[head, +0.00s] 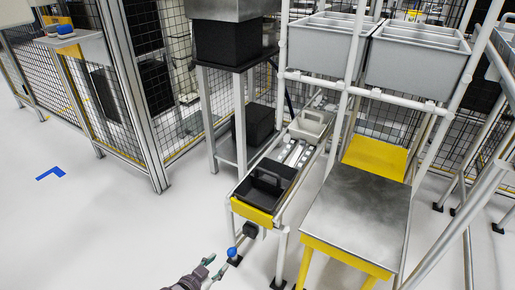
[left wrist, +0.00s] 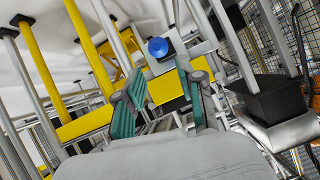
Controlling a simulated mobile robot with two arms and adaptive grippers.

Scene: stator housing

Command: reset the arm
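My left gripper (head: 214,268) is at the bottom of the head view, with green finger pads. In the left wrist view the left gripper (left wrist: 163,92) has its two fingers apart and nothing between them. A round blue knob or button (head: 232,251) is just beyond the fingertips in the head view, near the front of the rack. The blue button (left wrist: 158,47) shows above the gap between the fingers in the left wrist view, on a pale box. I cannot tell its exact distance; it looks apart from the fingers. My right gripper is in neither view.
A narrow rack holds a black tote (head: 266,184) and a grey tote (head: 309,125) behind a yellow front. A metal-topped table (head: 356,212) with yellow edges stands to its right. Grey bins (head: 418,57) sit above. Open floor (head: 110,225) lies to the left.

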